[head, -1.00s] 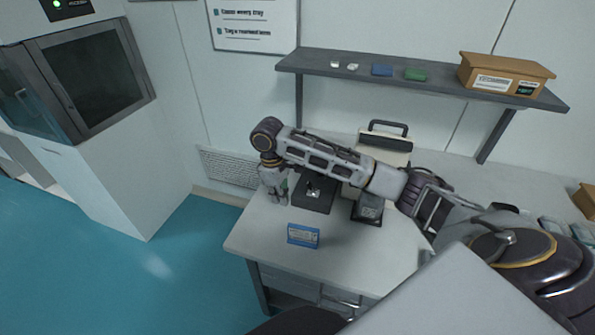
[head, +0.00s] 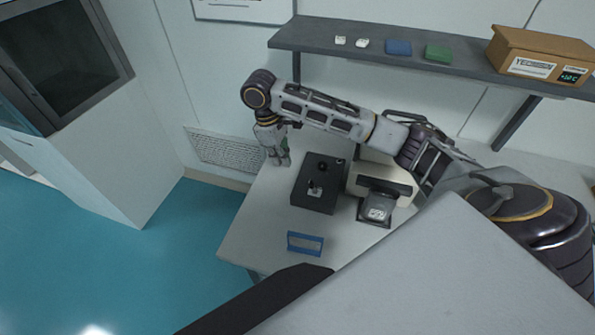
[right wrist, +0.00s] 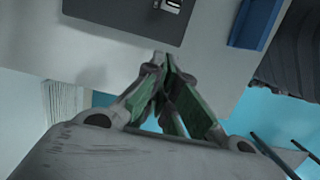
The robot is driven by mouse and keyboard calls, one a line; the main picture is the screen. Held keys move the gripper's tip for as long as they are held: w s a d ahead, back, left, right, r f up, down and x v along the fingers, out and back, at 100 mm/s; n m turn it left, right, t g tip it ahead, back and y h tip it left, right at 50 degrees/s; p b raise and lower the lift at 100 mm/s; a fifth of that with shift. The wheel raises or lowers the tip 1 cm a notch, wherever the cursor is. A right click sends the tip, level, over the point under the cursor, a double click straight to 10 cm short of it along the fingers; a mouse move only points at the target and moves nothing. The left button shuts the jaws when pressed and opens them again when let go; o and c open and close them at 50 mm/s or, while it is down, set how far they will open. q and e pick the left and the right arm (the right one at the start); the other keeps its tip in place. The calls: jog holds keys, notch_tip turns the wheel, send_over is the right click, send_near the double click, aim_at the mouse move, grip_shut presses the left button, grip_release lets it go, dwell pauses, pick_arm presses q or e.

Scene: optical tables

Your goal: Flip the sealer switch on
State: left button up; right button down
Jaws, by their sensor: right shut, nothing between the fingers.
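A dark box (head: 323,203) with a small light-coloured switch (head: 315,190) and a round black knob on top sits on the white table. Beside it on the right stands a cream machine with a black bar (head: 385,187) and a small dark unit (head: 376,211) at its front. I cannot tell which of these is the sealer. My right gripper (head: 280,160) points down just left of the dark box, shut and empty. The right wrist view shows its closed fingertips (right wrist: 162,62) apart from a dark panel (right wrist: 125,20) with a light switch part (right wrist: 170,6). My left gripper is not in view.
A blue frame-like holder (head: 305,244) stands near the table's front left. A grey shelf (head: 400,58) above the table holds small white pieces, a blue block, a green block and a cardboard box (head: 540,55). The table's left strip (head: 262,215) is clear.

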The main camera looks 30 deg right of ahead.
aim_at(311, 184)
jog(key=shift+w+d, duration=0.1)
jog(key=shift+r, duration=0.15)
jog(key=shift+f, duration=0.25)
jog(key=f, duration=0.3)
jog(key=s+f+b, duration=0.1)
jog(key=f, duration=0.2)
jog(key=d+f+b, duration=0.1)
jog(key=f, duration=0.2)
jog(key=shift+s+f, duration=0.15)
jog(key=shift+s, duration=0.1)
jog(key=shift+s+d+r+p, duration=0.25)
jog(key=shift+s+d+r, duration=0.25)
jog(key=shift+s+d, duration=0.15)
jog(key=shift+s+d+r+p, duration=0.25)
jog(key=shift+s+d+r, duration=0.25)
jog(key=shift+s, duration=0.2)
jog(key=shift+w, duration=0.1)
